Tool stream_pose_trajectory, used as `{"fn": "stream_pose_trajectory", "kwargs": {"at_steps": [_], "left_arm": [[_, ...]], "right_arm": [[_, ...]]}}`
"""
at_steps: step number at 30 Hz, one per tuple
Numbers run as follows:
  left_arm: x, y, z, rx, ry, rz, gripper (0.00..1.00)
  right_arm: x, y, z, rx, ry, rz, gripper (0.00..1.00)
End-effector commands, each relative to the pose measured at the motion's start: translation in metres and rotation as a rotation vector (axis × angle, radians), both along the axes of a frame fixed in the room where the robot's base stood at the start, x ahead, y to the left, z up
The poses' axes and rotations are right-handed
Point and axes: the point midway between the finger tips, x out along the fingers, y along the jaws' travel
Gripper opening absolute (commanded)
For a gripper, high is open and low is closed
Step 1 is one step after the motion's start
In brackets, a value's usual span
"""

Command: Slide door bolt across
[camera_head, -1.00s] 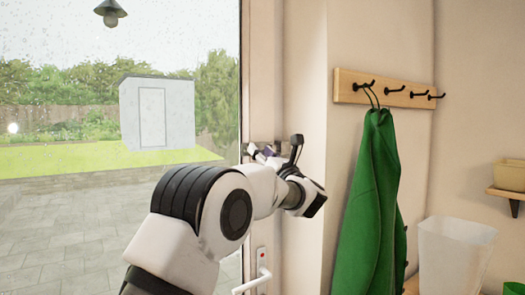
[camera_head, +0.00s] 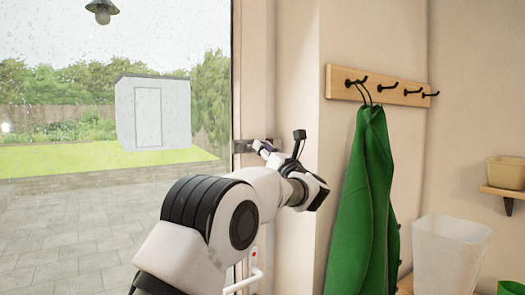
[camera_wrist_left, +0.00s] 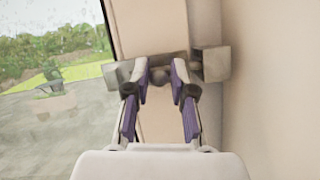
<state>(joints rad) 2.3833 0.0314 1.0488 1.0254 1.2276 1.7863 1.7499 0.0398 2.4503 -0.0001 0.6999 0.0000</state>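The door bolt is a grey metal fitting on the door's edge. It shows in the head view (camera_head: 243,146), just left of my left gripper (camera_head: 264,149), and across the wrist view (camera_wrist_left: 118,76). In the wrist view my left gripper (camera_wrist_left: 160,73) has its two purple-padded fingers apart, with the tips at the bolt. A dark, blurred part of the bolt, perhaps its knob, lies between the fingertips; I cannot tell whether they touch it. A grey block (camera_wrist_left: 214,63), likely the keeper, sits to the right on the frame. My right gripper is out of view.
The glazed door has a white handle (camera_head: 246,281) below my left arm. A green cloth (camera_head: 365,200) hangs from a wooden hook rack (camera_head: 380,86) right of the gripper. A translucent bin (camera_head: 450,255) and a shelf (camera_head: 505,192) stand farther right.

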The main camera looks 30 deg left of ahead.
Motion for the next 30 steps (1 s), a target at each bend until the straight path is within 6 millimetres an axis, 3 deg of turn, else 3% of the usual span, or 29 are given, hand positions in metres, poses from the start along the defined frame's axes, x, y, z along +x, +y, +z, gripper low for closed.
{"fn": "stream_pose_trajectory", "kwargs": {"at_steps": [12, 24, 30], "left_arm": [[-0.002, -0.006, -0.003, 0.000, 0.001, 0.001, 0.42], [-0.039, -0.082, -0.038, 0.003, 0.004, -0.002, 0.42], [-0.048, -0.100, -0.047, 0.000, 0.002, 0.000, 0.42]], "right_arm": [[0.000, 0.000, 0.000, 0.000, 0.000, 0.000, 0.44], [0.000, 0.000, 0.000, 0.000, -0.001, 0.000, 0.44], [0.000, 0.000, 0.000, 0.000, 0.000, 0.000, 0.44]]}}
